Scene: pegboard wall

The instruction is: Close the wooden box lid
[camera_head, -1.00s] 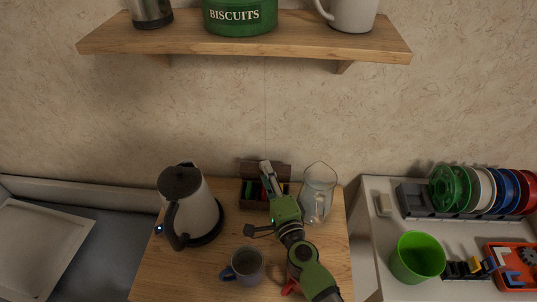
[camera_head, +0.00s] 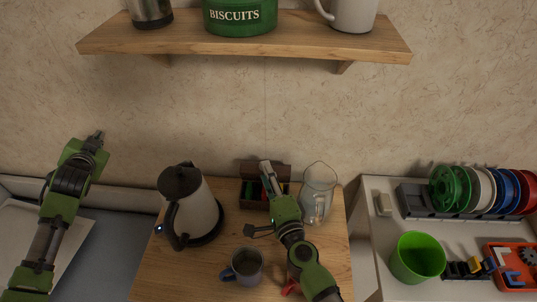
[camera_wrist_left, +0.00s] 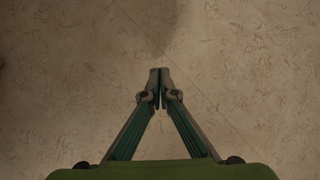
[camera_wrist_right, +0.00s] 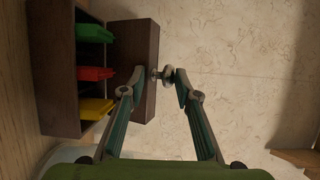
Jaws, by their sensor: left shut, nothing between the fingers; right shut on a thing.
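The dark wooden box (camera_head: 248,204) stands at the back of the wooden table, its lid (camera_head: 281,171) raised towards the wall. In the right wrist view the open box (camera_wrist_right: 60,99) holds red, green and yellow items, and the lid (camera_wrist_right: 140,45) bears a small metal knob (camera_wrist_right: 165,75). My right gripper (camera_head: 265,166) is at the lid; the right wrist view shows its fingers (camera_wrist_right: 160,76) shut on the knob. My left gripper (camera_head: 99,136) is raised at the far left, well away from the box. The left wrist view shows its fingertips (camera_wrist_left: 160,72) together and empty, facing the wall.
A kettle (camera_head: 196,208) stands left of the box and a glass jug (camera_head: 317,195) right of it. A blue-grey mug (camera_head: 246,266) stands in front. A shelf (camera_head: 180,43) hangs above. A green cup (camera_head: 417,257) and a spool rack (camera_head: 412,201) are on the right-hand surface.

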